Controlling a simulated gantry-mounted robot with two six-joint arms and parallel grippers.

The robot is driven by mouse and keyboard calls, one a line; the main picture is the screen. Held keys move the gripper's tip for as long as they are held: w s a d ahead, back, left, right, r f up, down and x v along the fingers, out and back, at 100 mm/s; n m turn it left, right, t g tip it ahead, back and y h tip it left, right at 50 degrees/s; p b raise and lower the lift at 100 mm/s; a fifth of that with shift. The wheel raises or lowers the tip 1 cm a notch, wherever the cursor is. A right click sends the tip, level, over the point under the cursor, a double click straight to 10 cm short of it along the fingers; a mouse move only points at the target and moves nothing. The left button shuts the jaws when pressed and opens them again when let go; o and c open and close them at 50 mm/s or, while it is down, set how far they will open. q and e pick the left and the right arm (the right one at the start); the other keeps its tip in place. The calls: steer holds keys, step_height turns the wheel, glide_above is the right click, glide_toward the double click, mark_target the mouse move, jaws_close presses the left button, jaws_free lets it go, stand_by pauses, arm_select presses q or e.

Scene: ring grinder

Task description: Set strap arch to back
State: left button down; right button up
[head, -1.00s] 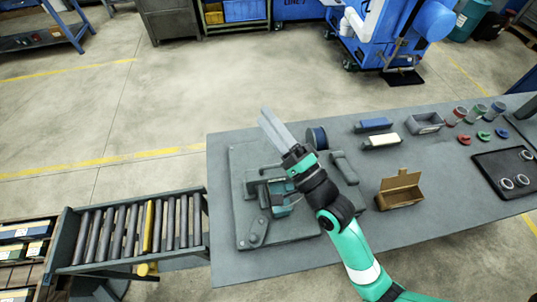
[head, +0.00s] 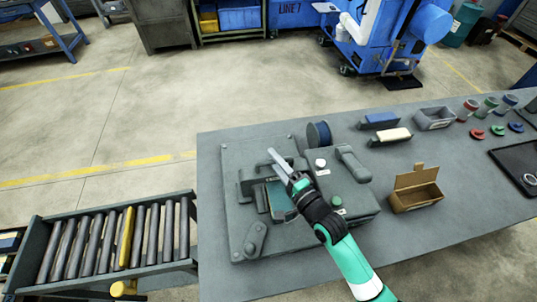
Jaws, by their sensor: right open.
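A grey strapping machine stands on a grey base plate (head: 232,214) on the table. A grey upright bracket (head: 246,186), which may be the strap arch, stands at the plate's left middle. A teal part (head: 279,201) sits just right of it. I cannot tell for sure which part is the arch. My right gripper (head: 275,157) is open and empty, its pale fingers over the bracket's back side. Whether they touch it is unclear. My gripper and arm hide part of the machine's middle. My left gripper is not in view.
On the machine are a green button (head: 336,201), a white knob (head: 320,163) and a grey lever (head: 353,164). A blue spool (head: 318,134) stands behind. An open cardboard box (head: 416,193) is to the right. A roller conveyor (head: 110,245) is left of the table.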

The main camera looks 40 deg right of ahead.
steer(key=w, duration=0.3)
steer(key=shift+w+d, duration=0.15)
steer(key=shift+d, duration=0.15)
jaws_close()
stand_by(1.2)
